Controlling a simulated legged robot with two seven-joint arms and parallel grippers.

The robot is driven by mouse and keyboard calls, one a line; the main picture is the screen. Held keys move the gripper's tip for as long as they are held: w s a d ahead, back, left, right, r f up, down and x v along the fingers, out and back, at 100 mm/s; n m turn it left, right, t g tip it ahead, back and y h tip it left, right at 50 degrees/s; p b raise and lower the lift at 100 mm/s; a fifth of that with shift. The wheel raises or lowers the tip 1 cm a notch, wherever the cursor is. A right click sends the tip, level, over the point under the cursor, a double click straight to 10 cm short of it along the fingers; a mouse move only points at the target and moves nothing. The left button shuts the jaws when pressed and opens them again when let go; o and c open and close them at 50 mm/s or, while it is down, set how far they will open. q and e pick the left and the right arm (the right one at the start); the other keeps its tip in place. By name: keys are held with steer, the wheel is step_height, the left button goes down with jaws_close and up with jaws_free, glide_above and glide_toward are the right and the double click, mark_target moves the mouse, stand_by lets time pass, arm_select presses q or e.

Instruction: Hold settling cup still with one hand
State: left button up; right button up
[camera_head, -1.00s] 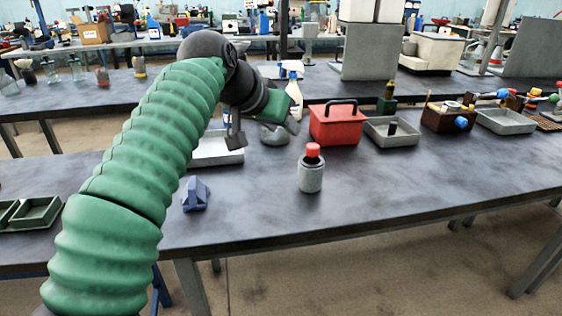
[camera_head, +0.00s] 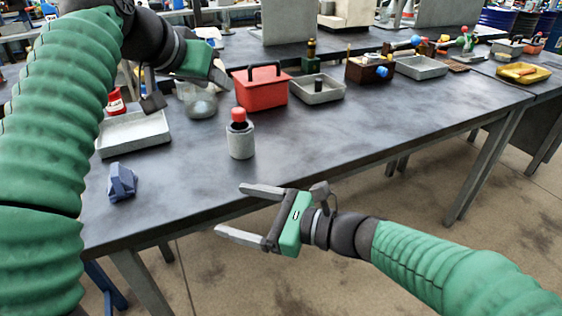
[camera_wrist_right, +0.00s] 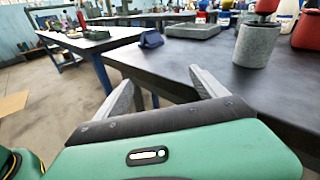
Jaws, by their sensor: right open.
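A round, clear-grey cup (camera_head: 201,104) stands on the table just beyond the white tray. My left gripper (camera_head: 186,90) is above and beside it, fingers apart; whether it touches the cup I cannot tell. A grey cylindrical cup (camera_head: 241,142) with a red-topped bottle (camera_head: 238,115) in it stands upright near the middle of the table; it also shows in the right wrist view (camera_wrist_right: 257,45). I cannot tell which one is the settling cup. My right gripper (camera_head: 230,211) is open and empty, at the table's front edge, apart from the grey cup.
A red box (camera_head: 261,92) with a black handle stands behind the grey cup. A grey tray (camera_head: 318,90) is beside it. A white tray (camera_head: 134,135) and a blue block (camera_head: 121,182) lie at left. The table (camera_head: 345,150) is clear right of the grey cup.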

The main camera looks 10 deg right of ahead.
mark_target(233, 128)
steer(key=w+d+r+m+t+h, duration=0.1)
steer(key=w+d+m+t, duration=0.1)
steer(key=w+d, duration=0.1)
steer(key=w+d+r+m+t+h, duration=0.1)
steer(key=w+d+m+t, duration=0.1)
steer(key=w+d, duration=0.1)
steer(key=w+d+r+m+t+h, duration=0.1)
steer(key=w+d+m+t, duration=0.1)
steer(key=w+d, duration=0.1)
steer(key=shift+w+r+h, duration=0.25)
steer(key=shift+w+h, duration=0.05)
steer(key=shift+w, duration=0.6)
steer(key=shift+w+r, duration=0.1)
steer(key=shift+w, duration=0.15)
steer(key=x, duration=1.6)
steer(key=shift+w+a, duration=0.15)
steer(key=shift+a, duration=0.05)
steer(key=c, duration=1.8)
steer(key=shift+o, duration=0.2)
